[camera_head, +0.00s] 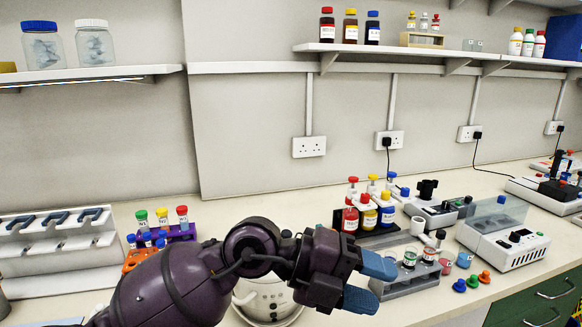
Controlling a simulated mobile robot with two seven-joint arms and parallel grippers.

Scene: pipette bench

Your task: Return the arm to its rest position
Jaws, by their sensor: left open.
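My left arm, dark purple, reaches in from the bottom left across the front of the bench. Its gripper (371,283) has two blue fingertips spread apart with nothing between them. It is left of a grey rack (402,286) that holds small vials; whether it touches the rack I cannot tell. A white rounded device (268,297) is partly hidden behind my arm. My right gripper is not in view.
Red, yellow and blue bottles (368,213) stand in a black tray behind the grey rack. Coloured caps (472,281) lie right of it. Tube racks (180,231) and a pipette stand (60,240) are at left. A white instrument (505,240) is at right.

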